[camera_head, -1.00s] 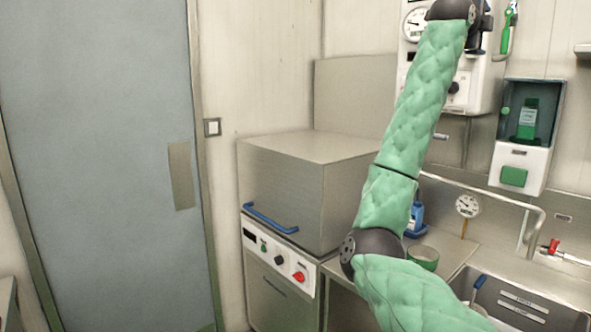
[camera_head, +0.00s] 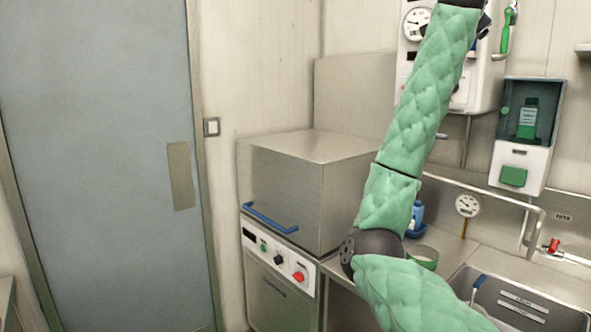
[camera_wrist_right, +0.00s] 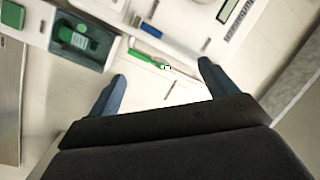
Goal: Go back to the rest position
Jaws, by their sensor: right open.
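My right arm, in a green quilted cover, rises from the lower right of the head view to the top edge. Its gripper is out of the head view, above the top edge. In the right wrist view my right gripper (camera_wrist_right: 160,85) is open, its two blue fingers spread wide with nothing between them. Beyond the fingers are the pale wall, a green-handled tool (camera_wrist_right: 148,58) and a wall dispenser. My left gripper and arm are not in view.
A steel box with a blue handle (camera_head: 270,218) stands left of my arm. A wall dispenser (camera_head: 520,165), a sink (camera_head: 520,300) and a red-handled tap (camera_head: 554,246) are at the right. A green bowl (camera_head: 422,256) sits behind my elbow. A grey door (camera_head: 90,150) fills the left.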

